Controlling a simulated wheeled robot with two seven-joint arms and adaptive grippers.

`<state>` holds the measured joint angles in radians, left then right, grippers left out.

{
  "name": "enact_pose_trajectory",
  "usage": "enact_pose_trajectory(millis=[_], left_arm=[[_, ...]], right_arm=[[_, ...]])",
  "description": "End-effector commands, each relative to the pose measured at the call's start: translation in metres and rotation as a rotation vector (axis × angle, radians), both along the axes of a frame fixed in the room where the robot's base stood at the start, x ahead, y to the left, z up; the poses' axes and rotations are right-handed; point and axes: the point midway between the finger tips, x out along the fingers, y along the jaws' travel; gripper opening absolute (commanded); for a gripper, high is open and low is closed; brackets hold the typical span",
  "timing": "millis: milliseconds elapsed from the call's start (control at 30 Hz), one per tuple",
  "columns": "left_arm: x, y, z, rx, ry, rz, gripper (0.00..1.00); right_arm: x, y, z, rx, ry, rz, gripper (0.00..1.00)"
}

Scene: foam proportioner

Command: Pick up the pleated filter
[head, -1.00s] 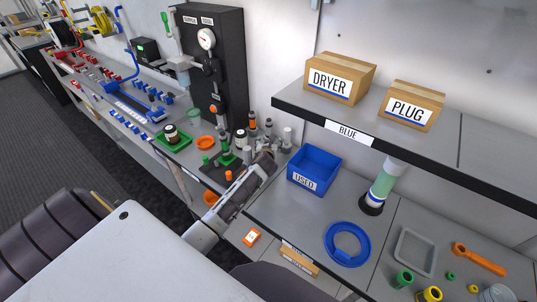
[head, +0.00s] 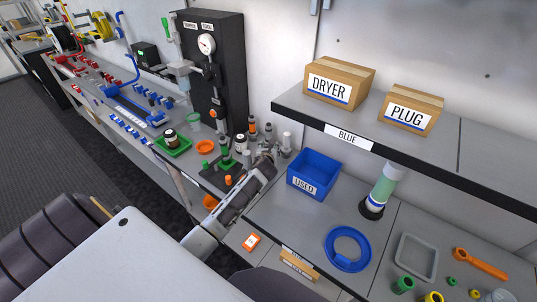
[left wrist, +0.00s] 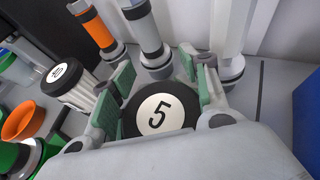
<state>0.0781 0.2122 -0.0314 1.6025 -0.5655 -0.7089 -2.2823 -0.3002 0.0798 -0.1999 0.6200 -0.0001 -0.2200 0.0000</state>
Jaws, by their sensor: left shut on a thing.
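My left gripper (head: 268,152) is at the back of the bench, left of the blue USED bin. In the left wrist view its green-padded fingers (left wrist: 157,72) are shut on a filter with a round black cap (left wrist: 159,113) marked 5 on a white disc. The filter's body is hidden below the cap, so I cannot see its pleats or whether it touches the bench. Another black-capped filter (left wrist: 72,84), with a white ribbed body, stands just left of the fingers. My right gripper is not in view.
Tall grey and white cylinders (left wrist: 150,35) and an orange-banded one (left wrist: 98,28) stand close behind the fingers. The blue USED bin (head: 314,173) is to the right. A green tray (head: 173,146) and an orange cup (head: 205,147) lie left. A shelf (head: 400,145) overhangs the right bench.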

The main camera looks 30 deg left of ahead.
Motion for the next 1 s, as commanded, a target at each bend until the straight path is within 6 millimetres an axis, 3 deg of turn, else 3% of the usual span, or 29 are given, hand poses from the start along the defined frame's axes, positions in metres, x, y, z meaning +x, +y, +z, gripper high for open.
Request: enact_pose_trajectory(millis=[267, 733, 1000], left_arm=[[0.001, 0.0, 0.014, 0.001, -0.003, -0.001, 0.2], [0.001, 0.0, 0.078, 0.002, -0.003, -0.001, 0.2], [0.0, 0.0, 0.099, 0.0, -0.001, 0.0, 0.2]], right_arm=[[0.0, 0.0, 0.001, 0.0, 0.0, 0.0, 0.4], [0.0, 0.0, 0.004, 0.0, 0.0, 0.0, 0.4], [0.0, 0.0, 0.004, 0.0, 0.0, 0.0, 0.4]])
